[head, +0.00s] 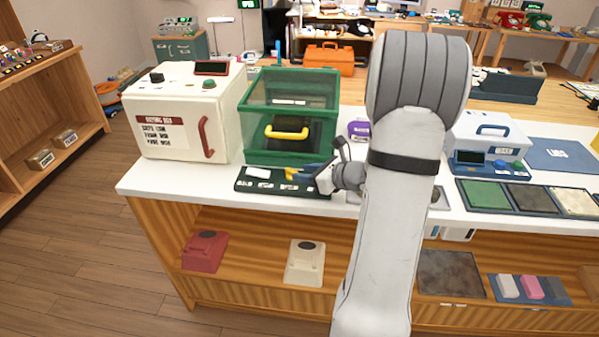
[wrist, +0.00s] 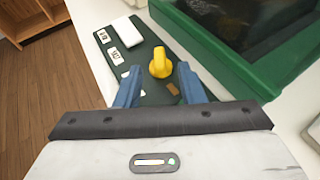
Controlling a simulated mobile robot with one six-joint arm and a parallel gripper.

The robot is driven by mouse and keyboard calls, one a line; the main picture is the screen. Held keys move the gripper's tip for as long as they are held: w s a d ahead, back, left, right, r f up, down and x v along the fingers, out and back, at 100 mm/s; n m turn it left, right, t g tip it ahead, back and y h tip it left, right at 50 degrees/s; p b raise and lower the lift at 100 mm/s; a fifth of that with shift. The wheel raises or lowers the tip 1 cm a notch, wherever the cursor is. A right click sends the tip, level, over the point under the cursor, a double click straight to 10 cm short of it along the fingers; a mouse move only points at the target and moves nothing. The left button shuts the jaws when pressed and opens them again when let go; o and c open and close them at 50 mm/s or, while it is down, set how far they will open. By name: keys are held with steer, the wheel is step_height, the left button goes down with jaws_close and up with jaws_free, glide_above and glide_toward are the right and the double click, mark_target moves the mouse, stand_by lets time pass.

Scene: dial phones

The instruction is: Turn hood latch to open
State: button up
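A yellow knob-like latch (wrist: 160,66) sits on a dark green panel (wrist: 106,38) in front of a green-framed clear hood (wrist: 215,55). In the head view the hood (head: 262,88) has a yellow handle (head: 287,132) on its front, and the panel (head: 262,187) lies at its foot. My gripper (wrist: 160,72) has its two blue fingers apart, with the latch showing between their tips; I cannot tell whether they touch it. In the head view my gripper (head: 306,172) is low over the panel's right part, and the latch is mostly hidden by the fingers.
A cream box (head: 182,110) with a red handle stands left of the hood. A purple object (head: 359,130) is to its right, beside my arm. The white counter's front edge (head: 150,190) runs close by the panel. Tiles and a light case (head: 490,135) are further right.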

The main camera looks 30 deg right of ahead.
steer(key=shift+x, duration=1.45)
steer(key=shift+c, duration=0.4)
jaws_close()
